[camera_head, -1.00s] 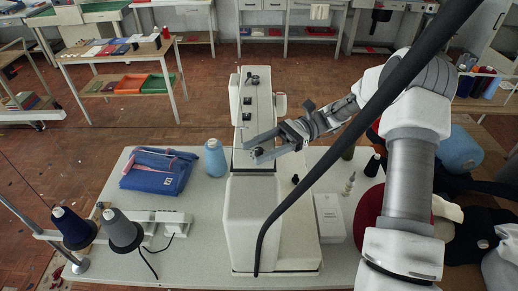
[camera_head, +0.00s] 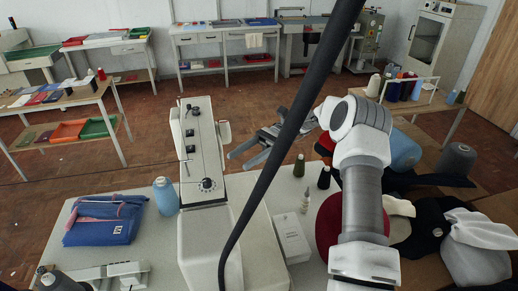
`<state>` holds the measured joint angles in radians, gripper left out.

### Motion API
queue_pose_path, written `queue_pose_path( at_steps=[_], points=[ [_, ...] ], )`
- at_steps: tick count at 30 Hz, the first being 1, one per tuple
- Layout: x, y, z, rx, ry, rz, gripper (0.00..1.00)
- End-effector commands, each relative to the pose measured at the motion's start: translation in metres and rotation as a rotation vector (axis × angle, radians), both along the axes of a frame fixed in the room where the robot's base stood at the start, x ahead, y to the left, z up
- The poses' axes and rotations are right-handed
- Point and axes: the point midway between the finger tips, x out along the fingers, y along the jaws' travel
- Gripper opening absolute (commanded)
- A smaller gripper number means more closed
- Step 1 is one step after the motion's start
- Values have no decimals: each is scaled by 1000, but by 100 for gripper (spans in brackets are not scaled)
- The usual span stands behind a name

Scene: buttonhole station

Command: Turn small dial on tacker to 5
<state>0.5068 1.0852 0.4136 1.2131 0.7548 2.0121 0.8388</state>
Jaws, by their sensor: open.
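The tacker (camera_head: 207,150) is a tall, pale machine on the table, with several small dark fittings along its top. A black dial (camera_head: 208,184) with a pale scale around it is at the near end of that top; its marks are too small to read. Smaller dark knobs (camera_head: 190,133) are farther up the same face. My gripper (camera_head: 239,161) is open and empty, to the right of the tacker and apart from the dial. Its fingers point left toward the tacker.
A blue thread cone (camera_head: 165,196) and a blue folded bag (camera_head: 105,220) are left of the tacker. A white box (camera_head: 291,238), a small bottle (camera_head: 305,201) and dark cones (camera_head: 299,166) stand to its right. The floor beyond the table is clear.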

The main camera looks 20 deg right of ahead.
Motion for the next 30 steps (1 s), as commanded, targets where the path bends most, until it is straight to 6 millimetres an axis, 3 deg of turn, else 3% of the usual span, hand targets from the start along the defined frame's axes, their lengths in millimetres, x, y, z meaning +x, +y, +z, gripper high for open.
queue_pose_path(
  at_steps=[9,30],
  points=[
    [15,-26,1,5,0,-3,57],
    [28,-46,0,1,0,3,57]
  ],
)
